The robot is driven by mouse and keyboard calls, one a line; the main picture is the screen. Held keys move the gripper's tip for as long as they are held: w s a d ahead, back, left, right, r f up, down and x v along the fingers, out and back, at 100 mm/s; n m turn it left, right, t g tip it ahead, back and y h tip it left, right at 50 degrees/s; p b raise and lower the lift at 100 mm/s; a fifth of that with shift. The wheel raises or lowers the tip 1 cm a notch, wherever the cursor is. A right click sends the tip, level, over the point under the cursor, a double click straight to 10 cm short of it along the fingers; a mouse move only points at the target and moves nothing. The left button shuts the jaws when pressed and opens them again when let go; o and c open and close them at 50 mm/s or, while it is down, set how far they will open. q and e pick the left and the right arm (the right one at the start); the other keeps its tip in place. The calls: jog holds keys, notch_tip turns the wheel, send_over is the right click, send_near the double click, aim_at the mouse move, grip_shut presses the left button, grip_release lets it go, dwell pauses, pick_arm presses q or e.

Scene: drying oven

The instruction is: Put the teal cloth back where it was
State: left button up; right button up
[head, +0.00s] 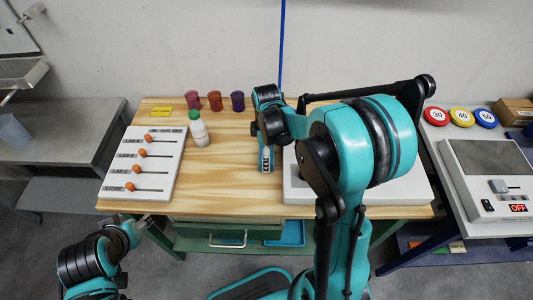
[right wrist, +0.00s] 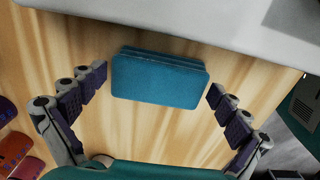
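The teal cloth (right wrist: 160,80) shows in the right wrist view as a folded, flat block on the wooden tabletop. My right gripper (right wrist: 158,84) is open, with one finger on each side of the cloth and visible gaps between. I cannot tell how high the fingers are above the table. In the head view my right arm covers this area, and I cannot make out the cloth or the fingertips for sure. My left gripper (head: 146,222) is low at the table's front left corner, away from the cloth; its fingers are too small to read.
A white slider panel (head: 125,178) and a white bottle (head: 199,130) stand on the left of the wooden table. Several coloured cups (head: 214,101) line the back. A white device (head: 410,188) is beside the cloth, partly behind my right arm. A drawer (head: 225,238) is below the front edge.

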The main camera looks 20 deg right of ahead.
notch_tip(320, 180, up, 11)
jog(key=p, duration=0.4)
jog(key=s+a+r+m+t, duration=0.2)
jog(key=s+m+t, duration=0.1)
jog(key=s+m, duration=0.3)
jog(key=s+a+r+m+t, duration=0.2)
jog(key=s+a+m+t, duration=0.1)
jog(key=s+m, duration=0.3)
jog(key=shift+s+a+r+m+t, duration=0.35)
jog(key=shift+s+m+t, duration=0.05)
jog(key=shift+s+t, duration=0.25)
dwell(0.6)
